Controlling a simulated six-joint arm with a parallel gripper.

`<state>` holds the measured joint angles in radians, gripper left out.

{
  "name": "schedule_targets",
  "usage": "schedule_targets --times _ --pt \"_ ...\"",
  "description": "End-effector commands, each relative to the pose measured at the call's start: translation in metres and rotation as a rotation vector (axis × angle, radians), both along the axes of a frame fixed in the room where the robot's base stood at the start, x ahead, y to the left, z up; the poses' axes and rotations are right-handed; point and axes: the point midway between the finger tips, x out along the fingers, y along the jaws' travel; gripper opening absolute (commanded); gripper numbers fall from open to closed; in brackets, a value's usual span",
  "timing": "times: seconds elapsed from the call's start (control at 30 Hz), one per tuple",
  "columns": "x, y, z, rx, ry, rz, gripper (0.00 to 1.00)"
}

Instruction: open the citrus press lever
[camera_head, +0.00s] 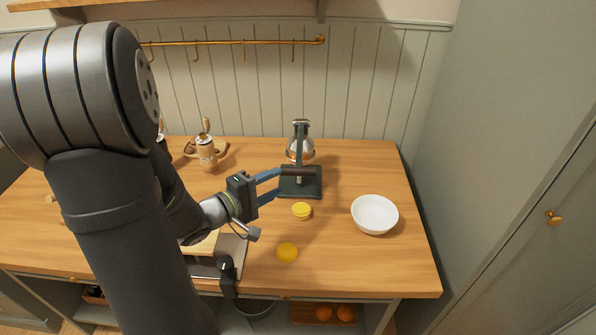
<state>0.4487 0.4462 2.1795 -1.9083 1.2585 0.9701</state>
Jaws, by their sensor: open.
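The citrus press (301,153) stands upright on the wooden counter, with a dark base (302,190), a shiny round middle part and a grey top (301,125). A dark bar that looks like its lever handle (300,172) crosses low in front of the press. My gripper (278,180) comes in from the left with two blue fingers spread apart. The fingertips are at the left end of the dark bar; I cannot tell whether they touch it. Part of the base behind the fingers is hidden.
A halved yellow citrus (301,211) and a whole one (287,251) lie in front of the press. A white bowl (375,214) stands right. A wooden-handled pot (206,153) stands back left. A board (203,245) lies partly behind my arm.

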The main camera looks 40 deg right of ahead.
Motion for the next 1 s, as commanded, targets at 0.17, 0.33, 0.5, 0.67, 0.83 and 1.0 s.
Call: schedule_targets --times 0.17,0.33,0.5,0.67,0.83,1.0 --pt "-0.001 -0.031 -0.004 0.001 -0.001 -0.004 0.43" --pt "-0.001 -0.059 -0.007 0.001 -0.001 -0.003 0.43" --pt "-0.001 -0.078 -0.009 0.000 -0.001 -0.002 0.43" --pt "-0.001 -0.086 -0.010 0.000 0.000 -0.001 0.43" --pt "0.000 -0.087 -0.010 0.000 0.000 0.000 0.43" --pt "0.000 -0.087 -0.010 0.000 0.000 0.000 0.32"
